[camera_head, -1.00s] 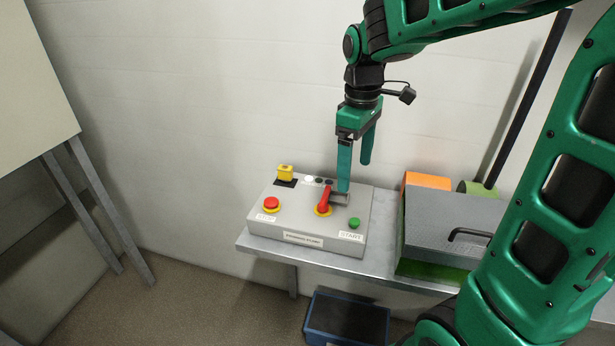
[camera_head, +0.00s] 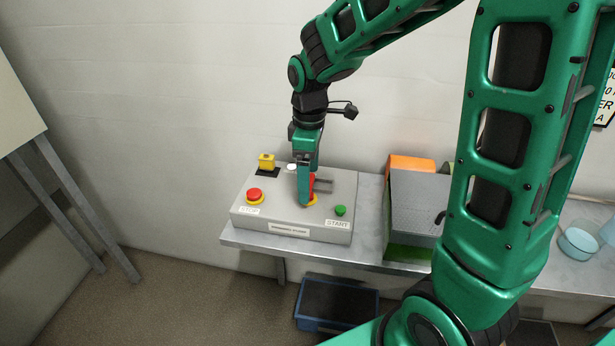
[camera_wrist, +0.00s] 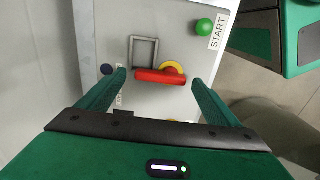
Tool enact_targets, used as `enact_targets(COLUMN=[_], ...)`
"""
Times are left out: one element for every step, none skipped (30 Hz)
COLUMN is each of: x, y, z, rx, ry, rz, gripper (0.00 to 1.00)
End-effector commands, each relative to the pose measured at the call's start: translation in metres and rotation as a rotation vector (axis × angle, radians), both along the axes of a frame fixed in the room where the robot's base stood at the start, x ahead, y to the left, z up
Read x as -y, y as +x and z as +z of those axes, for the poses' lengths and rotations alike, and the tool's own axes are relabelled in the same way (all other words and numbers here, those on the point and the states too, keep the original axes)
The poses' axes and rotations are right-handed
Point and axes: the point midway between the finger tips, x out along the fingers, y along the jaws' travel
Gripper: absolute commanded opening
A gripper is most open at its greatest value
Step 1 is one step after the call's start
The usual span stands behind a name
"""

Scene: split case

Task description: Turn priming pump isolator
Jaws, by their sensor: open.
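The priming pump control box (camera_head: 338,194) is a grey box on a metal shelf. Its isolator has a red handle (camera_head: 312,184) on a yellow round base (camera_head: 313,199), with a small grey bracket (camera_head: 325,186) beside it. My gripper (camera_head: 304,203) points down at the isolator and partly hides it in the head view. In the wrist view the red handle (camera_wrist: 160,76) lies crosswise between the two open fingers of my gripper (camera_wrist: 158,77). The grey bracket (camera_wrist: 156,52) and yellow base (camera_wrist: 172,67) are just beyond it.
The box also bears a red stop button (camera_head: 254,194), a green start button (camera_head: 340,211) and a yellow switch (camera_head: 267,160). A grey-topped case (camera_head: 414,205) stands right of it on the shelf (camera_head: 372,205). A blue bin (camera_head: 322,324) is on the floor.

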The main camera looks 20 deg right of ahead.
Motion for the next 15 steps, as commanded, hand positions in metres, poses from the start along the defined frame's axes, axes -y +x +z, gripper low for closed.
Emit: enact_targets(x=[0.0001, 0.0001, 0.0, 0.0001, 0.0001, 0.0001, 0.0001, 0.0001, 0.0001, 0.0001, 0.0001, 0.0001, 0.0002, 0.0002, 0.0002], y=[-0.0004, -0.0003, -0.0001, -0.0001, -0.0001, 0.0001, 0.0, 0.0, 0.0, 0.0, 0.0, 0.0, 0.0001, 0.0001, 0.0001], z=[-0.0033, -0.0045, -0.0057, -0.0062, -0.0065, -0.0067, -0.0067, -0.0067, -0.0066, -0.0066, -0.0065, -0.0065, -0.0064, -0.0064, -0.0064], rx=[-0.001, -0.001, 0.0, 0.0, 0.0, 0.0, 0.0, 0.0, 0.001, 0.0, 0.001, 0.001, 0.001, 0.0, 0.001], ry=[0.0, 0.0, 0.0, 0.0, 0.0, 0.0, 0.0, 0.0, -0.001, 0.0, -0.001, -0.001, -0.001, 0.0, -0.001], rz=[0.0, 0.0, 0.0, 0.0, 0.0, 0.0, 0.0, 0.0, -0.001, -0.001, -0.001, -0.001, -0.001, -0.001, -0.001], gripper=[0.85, 0.85, 0.85, 0.85, 0.85, 0.85, 0.85, 0.85, 0.85, 0.85, 0.85, 0.8, 0.73, 0.66, 0.56])
